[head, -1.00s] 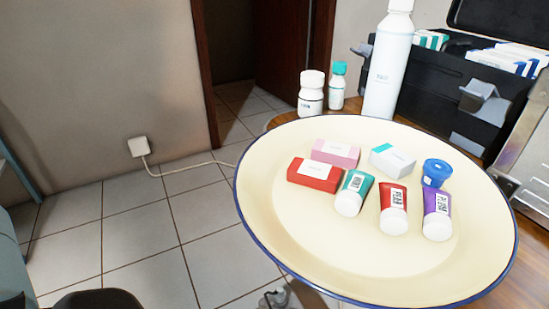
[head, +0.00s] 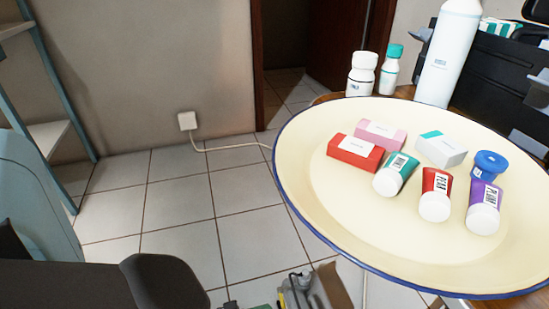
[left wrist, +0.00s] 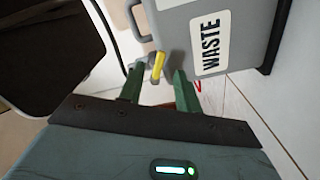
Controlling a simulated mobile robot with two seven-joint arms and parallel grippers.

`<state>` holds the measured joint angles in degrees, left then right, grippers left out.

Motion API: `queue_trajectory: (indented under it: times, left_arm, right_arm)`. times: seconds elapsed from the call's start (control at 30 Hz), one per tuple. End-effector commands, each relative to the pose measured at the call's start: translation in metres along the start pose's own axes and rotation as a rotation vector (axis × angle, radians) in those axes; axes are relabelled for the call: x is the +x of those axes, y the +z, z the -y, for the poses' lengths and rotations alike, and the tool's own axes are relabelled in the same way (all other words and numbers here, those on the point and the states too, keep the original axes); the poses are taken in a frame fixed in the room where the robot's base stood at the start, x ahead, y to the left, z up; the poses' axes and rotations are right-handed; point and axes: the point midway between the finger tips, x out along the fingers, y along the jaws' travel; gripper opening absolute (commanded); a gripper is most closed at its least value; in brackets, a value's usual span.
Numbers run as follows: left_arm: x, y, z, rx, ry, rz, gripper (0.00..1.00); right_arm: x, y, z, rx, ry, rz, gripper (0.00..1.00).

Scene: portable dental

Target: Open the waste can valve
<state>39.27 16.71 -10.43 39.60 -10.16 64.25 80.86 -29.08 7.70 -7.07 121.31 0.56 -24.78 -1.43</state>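The grey waste can (left wrist: 218,38) fills the top of the left wrist view, with a white label reading WASTE. A small yellow valve lever (left wrist: 158,66) sticks out at its lower left corner, on a grey fitting. My left gripper (left wrist: 157,78) has its two green fingers apart, one on each side of the lever in the picture. I cannot tell whether either finger touches it. In the head view, the waste can is not clearly seen. My right gripper is not in view.
A cream tray with a blue rim (head: 330,215) holds small boxes and tubes on a table at the right. White bottles (head: 362,75) stand behind it. A teal-framed shelf (head: 60,100) stands at the left. Tiled floor (head: 180,195) lies between. A dark cable (left wrist: 106,30) runs beside the can.

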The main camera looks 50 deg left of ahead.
Motion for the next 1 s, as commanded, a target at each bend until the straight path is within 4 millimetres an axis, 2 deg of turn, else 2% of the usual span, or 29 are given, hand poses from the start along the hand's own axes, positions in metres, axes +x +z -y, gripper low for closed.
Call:
queue_trajectory:
  times: [0.1, 0.23, 0.63, 0.9, 1.0]
  left_arm:
    - [0.018, 0.000, 0.000, 0.000, 0.001, -0.001, 0.34]
    - [0.031, 0.000, 0.000, -0.001, 0.001, -0.001, 0.34]
    - [0.039, 0.000, 0.000, 0.000, -0.001, 0.000, 0.34]
    - [0.039, 0.000, 0.000, 0.001, -0.001, 0.000, 0.00]
    - [0.039, 0.000, 0.000, 0.001, -0.001, 0.000, 0.00]
  right_arm:
    - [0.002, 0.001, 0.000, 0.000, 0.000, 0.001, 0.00]
    - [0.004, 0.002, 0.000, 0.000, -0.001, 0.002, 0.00]
    - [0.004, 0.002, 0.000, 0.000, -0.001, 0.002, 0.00]
    - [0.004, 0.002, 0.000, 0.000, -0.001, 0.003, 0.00]
    - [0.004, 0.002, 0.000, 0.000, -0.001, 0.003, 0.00]
